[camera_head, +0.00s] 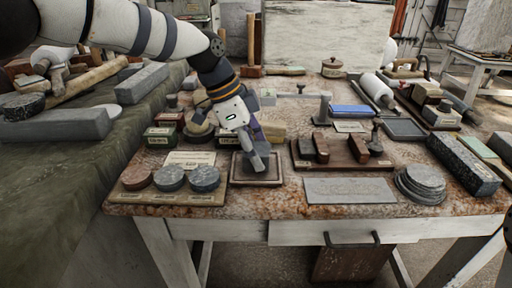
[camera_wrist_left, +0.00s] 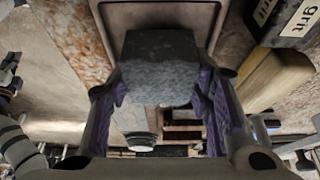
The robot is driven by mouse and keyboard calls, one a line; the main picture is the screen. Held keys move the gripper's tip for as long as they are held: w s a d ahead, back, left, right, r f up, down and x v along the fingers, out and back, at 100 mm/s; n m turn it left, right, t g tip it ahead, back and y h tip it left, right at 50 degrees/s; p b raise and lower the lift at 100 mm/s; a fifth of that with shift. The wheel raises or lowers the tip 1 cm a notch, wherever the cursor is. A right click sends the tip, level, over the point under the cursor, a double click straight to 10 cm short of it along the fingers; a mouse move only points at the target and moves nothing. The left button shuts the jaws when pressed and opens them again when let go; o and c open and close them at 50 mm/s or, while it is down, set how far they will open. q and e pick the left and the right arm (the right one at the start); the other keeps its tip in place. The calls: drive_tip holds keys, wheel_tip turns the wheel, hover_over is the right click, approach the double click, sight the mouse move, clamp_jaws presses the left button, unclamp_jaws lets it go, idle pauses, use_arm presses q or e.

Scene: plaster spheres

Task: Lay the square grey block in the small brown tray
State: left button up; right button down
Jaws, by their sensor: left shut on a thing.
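My left gripper (camera_head: 254,155) comes down from the upper left over the small brown tray (camera_head: 256,184). It is shut on the square grey block (camera_wrist_left: 160,68), which sits between its purple-padded fingers in the left wrist view. In the head view the grey block (camera_head: 258,163) shows only in part below the fingers, at the tray. The tray also shows behind the block in the left wrist view (camera_wrist_left: 205,14). I cannot tell whether the block touches the tray floor. My right gripper is not in view.
A board with round stone discs (camera_head: 172,198) lies left of the tray. A wooden stand with brown blocks (camera_head: 345,165) is close on its right. A flat grey slab (camera_head: 350,191) and stacked grey discs (camera_head: 423,180) lie farther right. Small labelled boxes (camera_head: 160,136) stand behind left.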

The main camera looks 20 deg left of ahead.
use_arm(q)
drive_tip(key=shift+f, duration=0.4)
drive_tip(key=o, duration=1.6)
drive_tip(key=shift+c, duration=0.2)
drive_tip(key=shift+r, duration=1.95)
